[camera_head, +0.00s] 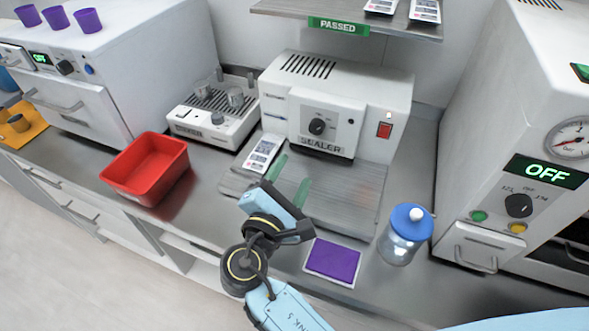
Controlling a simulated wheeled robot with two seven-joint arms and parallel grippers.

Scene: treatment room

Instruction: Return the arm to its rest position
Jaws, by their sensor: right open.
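My right arm comes in from the bottom of the head view. My right gripper (289,180) has two green fingers that stand apart with nothing visible between them. It is over the metal plate (345,200) in front of the white sealer (370,88). A white printed pouch (262,153) lies on the left part of that plate, just beyond the left finger. I cannot tell whether the finger touches it. My left gripper is not in view.
A red bin (150,190) stands at left. A jar with a blue lid (405,235) and a purple pad (333,262) are right of my arm. A white machine reading OFF (480,120) borders the right. A shelf marked PASSED (340,26) hangs above.

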